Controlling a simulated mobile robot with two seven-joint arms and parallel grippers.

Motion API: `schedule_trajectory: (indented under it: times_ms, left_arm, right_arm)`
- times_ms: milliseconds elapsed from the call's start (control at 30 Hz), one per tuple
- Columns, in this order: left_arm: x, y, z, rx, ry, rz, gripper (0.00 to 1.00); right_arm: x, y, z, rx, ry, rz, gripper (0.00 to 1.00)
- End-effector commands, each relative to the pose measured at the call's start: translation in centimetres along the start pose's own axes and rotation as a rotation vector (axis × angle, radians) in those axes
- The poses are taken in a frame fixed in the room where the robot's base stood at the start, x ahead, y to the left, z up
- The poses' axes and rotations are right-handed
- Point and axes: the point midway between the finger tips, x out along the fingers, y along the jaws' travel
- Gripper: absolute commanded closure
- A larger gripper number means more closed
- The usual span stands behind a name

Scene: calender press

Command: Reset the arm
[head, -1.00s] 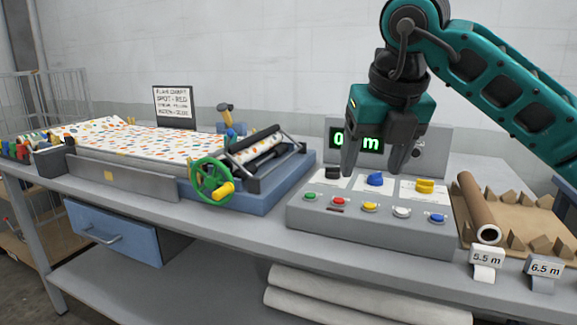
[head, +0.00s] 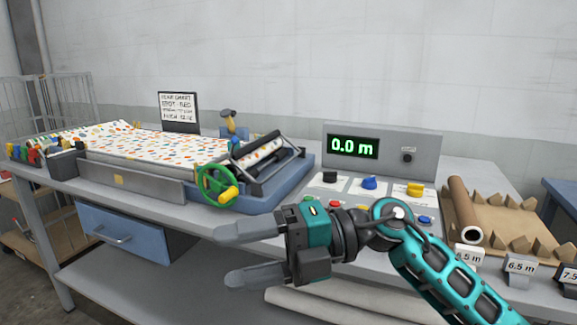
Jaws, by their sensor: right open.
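My right arm comes in from the lower right, bent in front of the bench. Its gripper (head: 245,255) points left with its two grey fingers apart and nothing between them. It is in front of the bench's front edge, below the green handwheel (head: 214,183) and apart from it in the picture. The arm and gripper hide part of the control box (head: 330,190) and several of its buttons. My left gripper is not in view.
The display panel (head: 383,150) reads 0.0 m. The press (head: 270,195) with patterned fabric (head: 140,145) stands on the left of the bench. A brown roll (head: 464,207) and length tags (head: 520,266) are at right. A blue drawer (head: 122,236) is below.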

Motion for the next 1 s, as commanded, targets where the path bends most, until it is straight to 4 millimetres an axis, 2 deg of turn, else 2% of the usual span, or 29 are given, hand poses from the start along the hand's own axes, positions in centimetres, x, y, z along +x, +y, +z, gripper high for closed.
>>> schedule_trajectory:
  times_ms: [33, 133, 267, 367, 467, 533, 667, 700, 800, 900, 1000]
  left_arm:
    - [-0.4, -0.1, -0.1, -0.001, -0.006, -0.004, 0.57]
    - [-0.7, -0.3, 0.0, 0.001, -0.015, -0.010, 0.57]
    - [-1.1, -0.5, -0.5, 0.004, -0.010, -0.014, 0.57]
    - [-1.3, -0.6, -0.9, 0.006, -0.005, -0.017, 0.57]
    - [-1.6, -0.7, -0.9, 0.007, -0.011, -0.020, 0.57]
    - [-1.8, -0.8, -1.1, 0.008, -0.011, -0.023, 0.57]
    - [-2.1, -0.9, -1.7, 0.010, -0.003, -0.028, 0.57]
    - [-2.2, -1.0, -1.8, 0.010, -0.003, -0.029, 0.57]
    - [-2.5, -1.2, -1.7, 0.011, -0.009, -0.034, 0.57]
    - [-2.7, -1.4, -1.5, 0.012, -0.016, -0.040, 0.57]
    - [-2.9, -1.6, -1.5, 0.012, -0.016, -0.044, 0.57]
  right_arm:
    - [0.0, 0.5, -0.1, 0.063, -0.041, 0.128, 0.31]
    - [-1.1, 1.0, 0.6, 0.180, -0.154, 0.358, 0.31]
    - [-3.9, -0.2, 2.0, 0.365, -0.350, 0.611, 0.31]
    - [-6.7, -2.9, 2.8, 0.529, -0.530, 0.766, 0.31]
    - [-9.8, -7.1, 2.8, 0.711, -0.729, 0.880, 0.31]
    - [-11.8, -10.6, 2.1, 0.847, -0.872, 0.937, 0.31]
    - [-14.9, -18.4, -1.4, 1.122, -1.145, 0.983, 0.31]
    - [-15.6, -20.8, -3.0, 1.210, -1.227, 0.981, 0.31]
    - [-16.8, -26.0, -7.7, 1.417, -1.403, 0.955, 0.31]
    - [-17.2, -29.7, -12.1, 1.580, -1.526, 0.912, 0.31]
    - [-17.3, -31.8, -15.3, 1.692, -1.602, 0.873, 0.31]
